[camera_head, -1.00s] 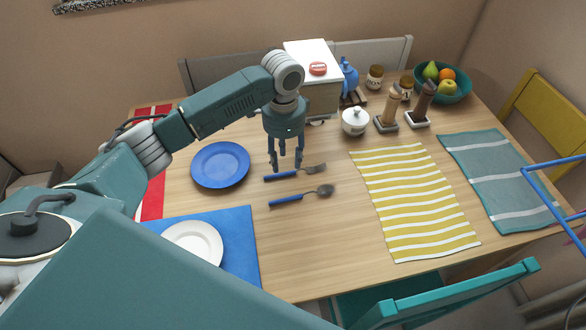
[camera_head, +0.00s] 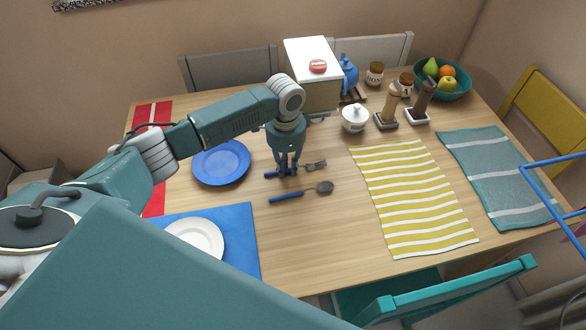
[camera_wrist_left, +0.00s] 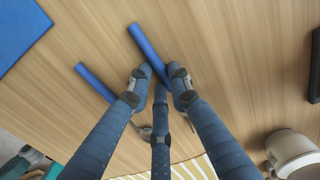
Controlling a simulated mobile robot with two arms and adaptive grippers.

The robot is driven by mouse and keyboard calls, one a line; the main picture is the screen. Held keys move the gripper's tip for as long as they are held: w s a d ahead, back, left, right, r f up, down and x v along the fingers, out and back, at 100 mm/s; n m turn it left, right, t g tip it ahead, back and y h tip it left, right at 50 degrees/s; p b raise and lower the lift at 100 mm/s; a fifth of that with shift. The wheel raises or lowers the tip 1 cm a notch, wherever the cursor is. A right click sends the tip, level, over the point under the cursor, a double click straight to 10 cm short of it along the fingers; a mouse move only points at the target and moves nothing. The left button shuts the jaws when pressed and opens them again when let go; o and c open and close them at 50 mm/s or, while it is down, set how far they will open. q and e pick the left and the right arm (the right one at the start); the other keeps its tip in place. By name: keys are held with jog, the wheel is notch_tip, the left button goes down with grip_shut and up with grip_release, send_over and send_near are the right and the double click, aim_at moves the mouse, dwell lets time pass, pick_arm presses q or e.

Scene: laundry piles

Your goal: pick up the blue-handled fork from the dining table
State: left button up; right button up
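The blue-handled fork (camera_head: 314,165) lies on the wooden dining table (camera_head: 310,240), between the blue plate and the spoon. In the left wrist view its blue handle (camera_wrist_left: 147,43) runs between the fingertips. My left gripper (camera_head: 287,172) points down over the handle. In the left wrist view the fingertips (camera_wrist_left: 160,72) press close on both sides of the handle, so the gripper looks shut on it. The fork still appears at table level. The fork's head is mostly hidden behind the fingers in the wrist view. My right gripper is not in view.
A blue-handled spoon (camera_head: 324,187) lies just in front of the fork; its handle (camera_wrist_left: 93,80) shows in the wrist view. A blue plate (camera_head: 221,163) is at left, a white box (camera_head: 316,85) behind, a sugar bowl (camera_head: 355,118) behind right. Bare table lies in front.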

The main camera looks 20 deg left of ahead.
pick_arm(q)
grip_shut()
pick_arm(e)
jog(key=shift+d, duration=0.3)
